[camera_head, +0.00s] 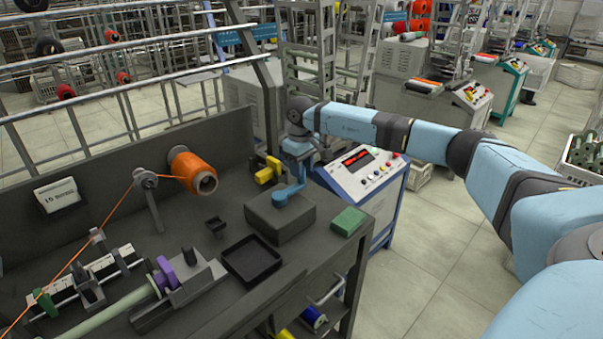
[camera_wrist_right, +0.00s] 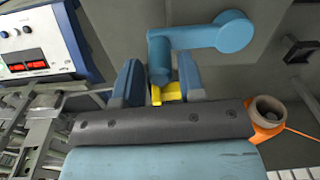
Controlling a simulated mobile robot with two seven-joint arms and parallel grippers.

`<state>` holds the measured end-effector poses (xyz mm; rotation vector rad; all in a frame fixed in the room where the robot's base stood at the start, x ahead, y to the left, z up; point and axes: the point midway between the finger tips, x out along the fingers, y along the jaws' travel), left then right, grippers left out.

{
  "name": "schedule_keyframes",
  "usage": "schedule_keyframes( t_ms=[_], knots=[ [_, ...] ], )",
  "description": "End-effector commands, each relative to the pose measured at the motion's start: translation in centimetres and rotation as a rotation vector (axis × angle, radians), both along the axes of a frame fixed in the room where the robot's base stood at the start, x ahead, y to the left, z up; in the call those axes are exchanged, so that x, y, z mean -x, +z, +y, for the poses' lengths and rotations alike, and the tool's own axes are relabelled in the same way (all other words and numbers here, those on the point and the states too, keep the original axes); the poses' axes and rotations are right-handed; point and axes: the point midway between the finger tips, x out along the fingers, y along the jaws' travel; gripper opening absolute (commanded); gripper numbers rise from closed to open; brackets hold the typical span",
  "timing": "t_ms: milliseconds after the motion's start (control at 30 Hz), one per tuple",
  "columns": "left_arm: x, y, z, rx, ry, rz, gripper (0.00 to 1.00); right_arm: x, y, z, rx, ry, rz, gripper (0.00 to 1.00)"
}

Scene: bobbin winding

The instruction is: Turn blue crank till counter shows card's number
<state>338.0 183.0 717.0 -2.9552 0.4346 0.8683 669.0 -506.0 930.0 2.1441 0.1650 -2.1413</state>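The blue crank (camera_head: 289,193) sits on top of a dark grey box (camera_head: 268,221) on the bench. In the wrist view the crank's round hub (camera_wrist_right: 232,31) is at upper right, and its arm runs left to an upright handle (camera_wrist_right: 159,62). My right gripper (camera_head: 297,157) is at that handle. Its two fingers (camera_wrist_right: 160,82) stand on either side of it, but whether they press on it is unclear. The counter (camera_head: 357,159) has a red display with unreadable digits. The white card (camera_head: 57,195) leans at the left; its number looks like 15, small. My left gripper is out of view.
An orange spool (camera_head: 193,172) feeds thread past a post to the winder at lower left. A black tray (camera_head: 252,260), a green block (camera_head: 348,221) and a small black holder (camera_head: 216,226) lie near the box. A yellow object (camera_head: 268,169) stands behind it.

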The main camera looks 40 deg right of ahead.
Motion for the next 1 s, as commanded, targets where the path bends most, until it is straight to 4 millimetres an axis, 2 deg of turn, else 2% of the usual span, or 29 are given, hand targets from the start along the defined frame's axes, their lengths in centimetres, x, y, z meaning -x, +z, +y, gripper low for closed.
schedule_keyframes(
  t_ms=[33, 300, 667, 800, 1000],
  knots=[
    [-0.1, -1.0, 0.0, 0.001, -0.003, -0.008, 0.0, -0.1, -0.8, -0.1, 0.003, 0.018, -0.002, 0.36],
    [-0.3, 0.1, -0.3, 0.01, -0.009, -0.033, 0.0, 0.0, -0.2, -0.1, 0.001, 0.057, 0.001, 0.36],
    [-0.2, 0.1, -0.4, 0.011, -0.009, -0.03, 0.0, 0.0, -0.3, 0.0, 0.001, 0.055, 0.001, 0.36],
    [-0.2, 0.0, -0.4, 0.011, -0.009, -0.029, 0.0, 0.0, -0.3, 0.0, 0.001, 0.055, 0.001, 0.06],
    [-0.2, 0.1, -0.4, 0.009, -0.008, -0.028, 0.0, 0.2, -0.2, 0.0, 0.001, 0.041, 0.002, 0.04]
  ],
)
